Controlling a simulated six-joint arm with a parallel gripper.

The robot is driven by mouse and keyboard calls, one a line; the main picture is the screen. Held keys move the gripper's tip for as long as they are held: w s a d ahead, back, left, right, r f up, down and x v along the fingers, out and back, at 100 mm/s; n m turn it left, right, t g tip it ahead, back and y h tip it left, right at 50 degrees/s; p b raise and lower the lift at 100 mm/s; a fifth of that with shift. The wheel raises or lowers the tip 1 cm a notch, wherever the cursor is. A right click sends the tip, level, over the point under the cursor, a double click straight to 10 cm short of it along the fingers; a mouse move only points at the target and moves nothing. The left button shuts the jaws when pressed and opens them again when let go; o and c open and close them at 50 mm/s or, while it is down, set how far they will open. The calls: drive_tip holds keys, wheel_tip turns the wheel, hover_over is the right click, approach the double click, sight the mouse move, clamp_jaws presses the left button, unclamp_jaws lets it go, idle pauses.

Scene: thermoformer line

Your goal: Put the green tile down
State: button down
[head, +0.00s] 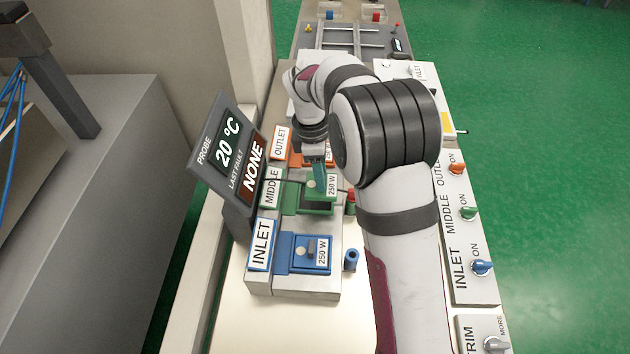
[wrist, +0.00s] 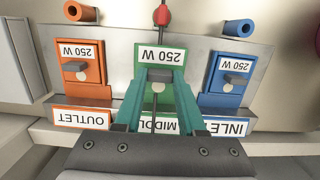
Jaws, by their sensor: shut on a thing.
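The green tile (head: 314,187), with a white 250 W label, is at the MIDDLE place between the orange and blue places. My gripper (head: 318,168) is above it, its teal fingers shut on the tile's small knob. In the wrist view the fingertips (wrist: 159,78) meet at the knob, and the green tile (wrist: 147,94) lies below them. In the head view green of the MIDDLE seat (head: 290,207) shows below the tile, which looks slightly raised. I cannot tell whether it touches the seat.
The blue tile (head: 300,262) sits at INLET and the orange tile (wrist: 95,68) at OUTLET. A red-tipped part (wrist: 162,15) stands close beside the MIDDLE place. A probe display (head: 228,145) stands left, a knob panel (head: 480,290) right. Bare bench lies in front.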

drive_tip(key=s+d+r, duration=0.2)
drive_tip(key=d+r, duration=0.4)
drive_tip(key=d, duration=0.4)
drive_tip(key=w+d+f+n, duration=0.1)
drive_tip(key=w+d+n, duration=0.2)
drive_tip(key=d+n, duration=0.35)
drive_tip(key=w+d+f+n+t+y, duration=0.1)
drive_tip(key=w+d+f+n, duration=0.15)
drive_tip(key=d+n, duration=0.4)
drive_tip(key=w+d+f+n, duration=0.1)
drive_tip(key=w+d+n, duration=0.3)
drive_tip(key=d+n, duration=0.25)
drive_tip(key=shift+m, duration=0.75)
drive_tip(key=w+a+f, duration=0.4)
drive_tip(key=a, duration=0.1)
drive_tip(key=w+a+f, duration=0.2)
drive_tip(key=w, duration=0.1)
drive_tip(key=shift+a+f, duration=0.2)
drive_tip(key=shift+a, duration=0.2)
drive_tip(key=shift+a+f, duration=0.15)
drive_tip(key=shift+f, duration=1.95)
drive_tip(key=shift+f, duration=0.15)
